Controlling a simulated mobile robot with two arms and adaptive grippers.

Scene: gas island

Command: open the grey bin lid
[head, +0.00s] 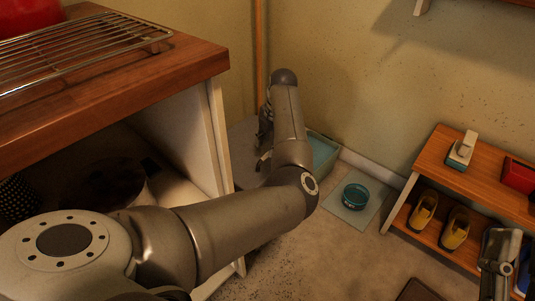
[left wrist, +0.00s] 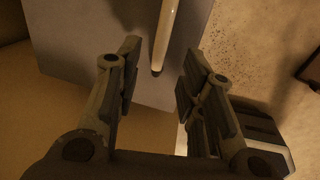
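The grey bin lid (head: 243,144) is a flat grey panel in the corner beyond the counter, partly hidden behind my left arm. In the left wrist view the flat grey surface (left wrist: 75,60) lies beyond the fingers. A pale narrow bar (left wrist: 166,35) with a rounded end lies over it, its end in line with the gap between the fingers. My left gripper (left wrist: 160,70) is open with nothing between its pads; in the head view it (head: 265,135) is mostly hidden by the arm. My right gripper (head: 500,262) is at the lower right edge, partly cut off.
A wooden counter (head: 120,88) with a wire rack (head: 85,50) stands at the left. A teal container (head: 324,150) stands beside the grey lid. A teal bowl (head: 356,196) is on the floor. A shelf (head: 478,180) with yellow shoes (head: 455,228) stands right.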

